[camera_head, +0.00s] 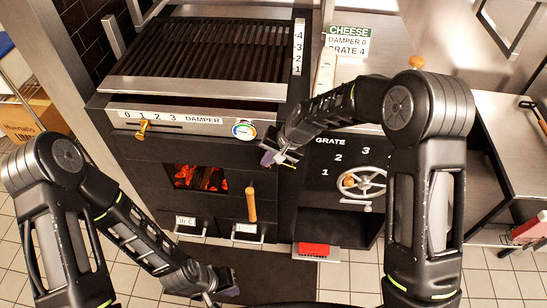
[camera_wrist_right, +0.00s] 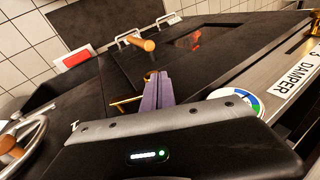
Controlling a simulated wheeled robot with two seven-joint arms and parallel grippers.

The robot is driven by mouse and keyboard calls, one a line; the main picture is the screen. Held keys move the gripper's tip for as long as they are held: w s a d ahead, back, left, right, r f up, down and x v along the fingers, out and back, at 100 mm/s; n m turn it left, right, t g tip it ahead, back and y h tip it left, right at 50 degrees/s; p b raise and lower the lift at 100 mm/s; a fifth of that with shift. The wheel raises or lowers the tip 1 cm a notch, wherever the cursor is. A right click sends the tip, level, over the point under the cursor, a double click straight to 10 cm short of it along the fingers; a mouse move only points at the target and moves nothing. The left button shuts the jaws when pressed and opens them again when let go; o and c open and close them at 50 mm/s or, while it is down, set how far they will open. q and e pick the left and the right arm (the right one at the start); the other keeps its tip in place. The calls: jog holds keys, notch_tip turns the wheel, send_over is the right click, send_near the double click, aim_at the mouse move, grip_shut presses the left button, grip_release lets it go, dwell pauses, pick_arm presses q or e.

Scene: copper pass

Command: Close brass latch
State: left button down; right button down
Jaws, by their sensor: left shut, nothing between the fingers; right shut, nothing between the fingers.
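The brass latch (camera_wrist_right: 127,101) shows in the right wrist view as a thin brass bar just left of my right gripper's fingertips (camera_wrist_right: 154,86); the fingers hide part of it. In the head view my right gripper (camera_head: 268,158) is at the upper right of the dark firebox door (camera_head: 217,204), and the latch is mostly hidden there. My right fingers are shut and empty; I cannot tell whether they touch the latch. The door has a glowing window (camera_head: 200,177) and a wooden handle (camera_head: 251,204). My left gripper (camera_head: 208,298) is shut and empty, low at the bottom edge.
A brass damper knob (camera_head: 142,130) and a round gauge (camera_head: 244,130) sit above the door. Right of it is a GRATE panel with a handwheel (camera_head: 362,186). Drawer handles (camera_head: 190,231) and a red block (camera_head: 313,249) are below. A grill (camera_head: 205,50) is on top.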

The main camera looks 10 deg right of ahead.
pick_arm(q)
jog(key=shift+w+f+b, duration=0.1)
jog(key=shift+f+b, duration=0.55)
jog(key=shift+b, duration=0.1)
pick_arm(e)
jog(key=shift+h, duration=0.7)
jog(key=shift+w+a+f, duration=0.2)
jog(key=shift+a+f, duration=0.5)
jog(key=shift+f, duration=0.3)
jog(key=shift+w+a+f, duration=0.15)
jog(key=shift+a+f, duration=0.5)
jog(key=shift+f, duration=0.35)
jog(key=shift+r, duration=0.1)
